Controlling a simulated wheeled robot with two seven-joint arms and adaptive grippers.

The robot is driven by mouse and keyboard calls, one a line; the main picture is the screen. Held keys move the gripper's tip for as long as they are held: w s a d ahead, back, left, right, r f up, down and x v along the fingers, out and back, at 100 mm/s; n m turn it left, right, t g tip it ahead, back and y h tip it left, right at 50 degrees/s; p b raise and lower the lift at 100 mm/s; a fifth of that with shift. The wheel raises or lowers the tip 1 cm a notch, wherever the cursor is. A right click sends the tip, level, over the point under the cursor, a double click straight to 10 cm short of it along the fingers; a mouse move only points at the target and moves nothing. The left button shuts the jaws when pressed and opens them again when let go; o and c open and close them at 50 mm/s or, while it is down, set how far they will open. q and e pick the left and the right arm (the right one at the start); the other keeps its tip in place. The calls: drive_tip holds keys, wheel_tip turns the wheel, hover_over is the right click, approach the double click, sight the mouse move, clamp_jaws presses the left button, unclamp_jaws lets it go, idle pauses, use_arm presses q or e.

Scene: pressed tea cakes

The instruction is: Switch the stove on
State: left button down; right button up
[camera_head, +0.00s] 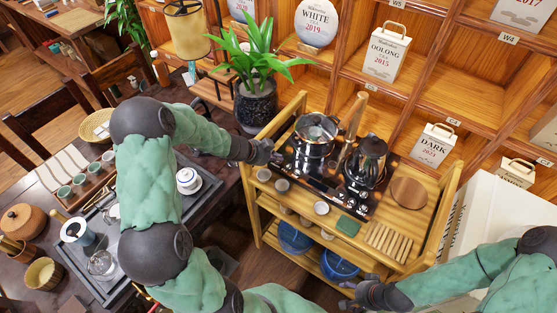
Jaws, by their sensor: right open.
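The stove (320,182) is a dark, glossy panel on top of a wooden cart (405,257). A steel pot (315,138) stands on its left part and a dark kettle (366,161) on its right part. The stove's switch is too small to make out. My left gripper (270,154) is at the stove's left edge, low by the cart's left side; whether it touches the stove or how its fingers stand is unclear. My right gripper (349,292) is open and empty, in front of the cart, well below the stove in the picture.
Several small cups (282,185), a green block (348,226) and a slatted wooden piece (387,241) lie along the cart top's front. A round wooden board (409,192) is at right. A potted plant (256,103) stands behind my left gripper. Shelves close off the back.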

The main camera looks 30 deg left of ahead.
use_arm(q)
drive_tip(key=r+p, duration=0.2)
drive_tip(key=shift+w+a+r, duration=0.1)
drive_tip(key=shift+a+r, duration=0.25)
wheel_tip(320, 180, up, 3)
drive_tip(key=p, duration=0.3)
drive_tip(key=shift+d+f, duration=0.15)
drive_tip(key=shift+f, duration=0.15)
idle(0.3)
